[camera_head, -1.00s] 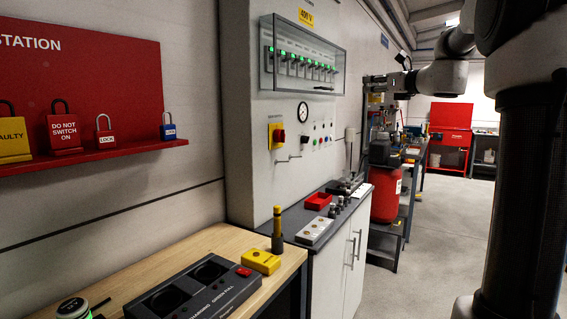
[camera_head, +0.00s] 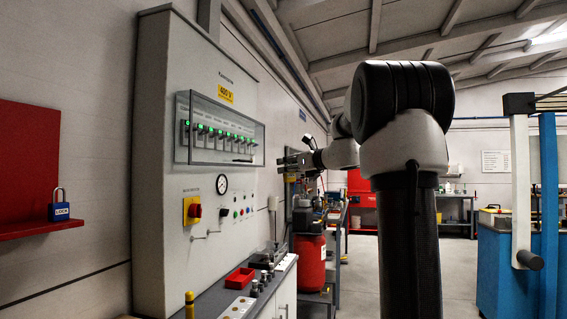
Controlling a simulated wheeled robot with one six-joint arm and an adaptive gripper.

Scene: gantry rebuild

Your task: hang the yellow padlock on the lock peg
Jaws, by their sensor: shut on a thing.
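My gripper (camera_head: 287,163) is at the end of my arm, right of the grey switch cabinet and seen small against the shelf behind. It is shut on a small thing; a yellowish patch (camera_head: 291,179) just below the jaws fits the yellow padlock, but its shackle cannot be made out. No other yellow padlock shows. A small metal handle or peg (camera_head: 207,234) juts from the cabinet front below the red-and-yellow rotary switch (camera_head: 193,210). I cannot tell whether it is the lock peg. The gripper is well apart from it.
A blue padlock (camera_head: 60,211) stands on the red wall shelf (camera_head: 30,229) at left. A red tray (camera_head: 240,278) and small knobs sit on the counter below the grey cabinet (camera_head: 160,150). A red cylinder (camera_head: 310,262) stands beyond. Open floor lies right of it.

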